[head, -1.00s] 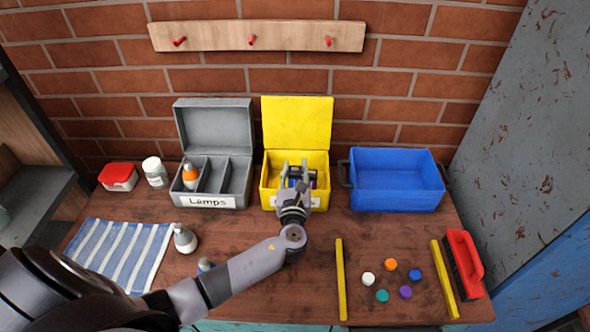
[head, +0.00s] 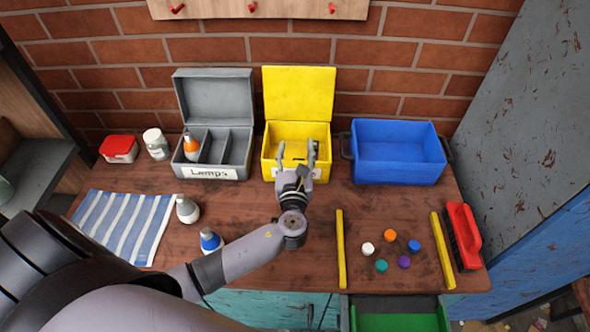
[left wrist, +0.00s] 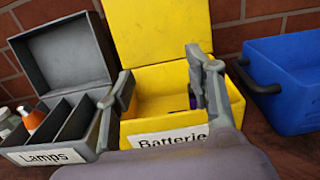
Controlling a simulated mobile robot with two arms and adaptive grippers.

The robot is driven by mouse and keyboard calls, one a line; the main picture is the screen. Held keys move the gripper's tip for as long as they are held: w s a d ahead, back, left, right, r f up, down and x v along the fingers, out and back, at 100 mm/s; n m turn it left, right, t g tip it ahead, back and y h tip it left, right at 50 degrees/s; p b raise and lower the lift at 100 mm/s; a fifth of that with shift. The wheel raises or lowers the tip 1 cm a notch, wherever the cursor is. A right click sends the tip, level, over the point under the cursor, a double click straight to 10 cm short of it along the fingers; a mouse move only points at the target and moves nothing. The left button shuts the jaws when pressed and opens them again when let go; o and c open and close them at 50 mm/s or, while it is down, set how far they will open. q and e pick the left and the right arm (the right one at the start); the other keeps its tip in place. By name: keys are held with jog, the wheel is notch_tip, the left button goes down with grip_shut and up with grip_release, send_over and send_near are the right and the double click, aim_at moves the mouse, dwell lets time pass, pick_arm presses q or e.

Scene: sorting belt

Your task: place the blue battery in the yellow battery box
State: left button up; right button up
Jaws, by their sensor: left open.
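The yellow battery box (head: 270,170) stands open at the back middle, lid up. In the left wrist view (left wrist: 165,128) its label reads "Batterie". My left gripper (head: 296,148) is open at the box's front, its fingertips over the opening. Nothing shows held between its fingers. A small blue-purple piece (left wrist: 192,101) shows inside the box beside the right-hand finger, partly hidden by it; it may be the blue battery. In the head view the gripper covers part of the box's inside, where something dark shows. My right gripper is not in view.
A grey "Lamps" box (head: 240,160) stands left of the yellow box, a blue crate (head: 398,167) right. Two bulbs (head: 187,210) (head: 210,241) stand near the striped cloth (head: 125,225). Yellow bars (head: 341,250), coloured discs (head: 390,235) and a red brush (head: 463,230) lie at right.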

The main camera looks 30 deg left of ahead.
pick_arm(q)
jog(key=b+v, duration=0.1)
jog(key=v, duration=0.6)
jog(key=shift+s+d, duration=0.1)
